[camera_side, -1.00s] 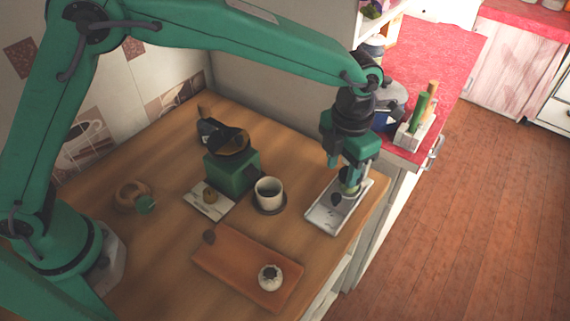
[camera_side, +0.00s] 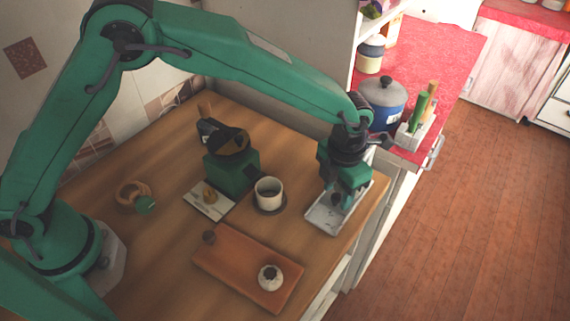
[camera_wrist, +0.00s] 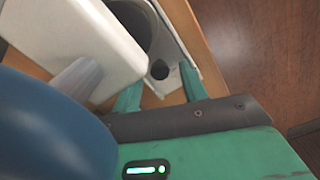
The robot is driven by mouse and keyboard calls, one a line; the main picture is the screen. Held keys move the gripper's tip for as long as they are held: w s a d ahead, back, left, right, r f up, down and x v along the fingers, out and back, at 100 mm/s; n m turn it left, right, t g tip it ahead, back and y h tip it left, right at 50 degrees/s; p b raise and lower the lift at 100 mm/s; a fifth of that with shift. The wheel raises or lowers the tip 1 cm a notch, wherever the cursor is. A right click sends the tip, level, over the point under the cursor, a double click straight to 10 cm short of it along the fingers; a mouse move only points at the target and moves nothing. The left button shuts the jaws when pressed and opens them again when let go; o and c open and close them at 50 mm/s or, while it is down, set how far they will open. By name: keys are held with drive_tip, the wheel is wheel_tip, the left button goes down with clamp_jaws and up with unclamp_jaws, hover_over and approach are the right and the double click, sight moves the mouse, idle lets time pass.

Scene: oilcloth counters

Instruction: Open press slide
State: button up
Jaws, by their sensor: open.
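My gripper (camera_side: 341,199) is open over a pale metal tray (camera_side: 325,219) at the counter's right edge. In the wrist view the two green fingers (camera_wrist: 160,90) reach down on either side of a small dark knob (camera_wrist: 160,70) lying in the tray. I cannot tell whether the fingers touch it. A green block-shaped device (camera_side: 236,178) with a dark top and a wooden handle, possibly the press, stands left of the gripper, apart from it. No slide can be clearly made out.
A cup (camera_side: 268,189) stands on a dark saucer between device and tray. A small white board (camera_side: 209,207) and a brown board (camera_side: 235,262) with a white round pot (camera_side: 270,277) lie nearer. A blue lidded pot (camera_side: 384,103) stands on the red counter behind my wrist.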

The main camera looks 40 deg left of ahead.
drive_tip(key=shift+f, duration=0.3)
clamp_jaws()
drive_tip(key=shift+s, duration=0.1)
drive_tip(key=s, duration=0.8)
unclamp_jaws()
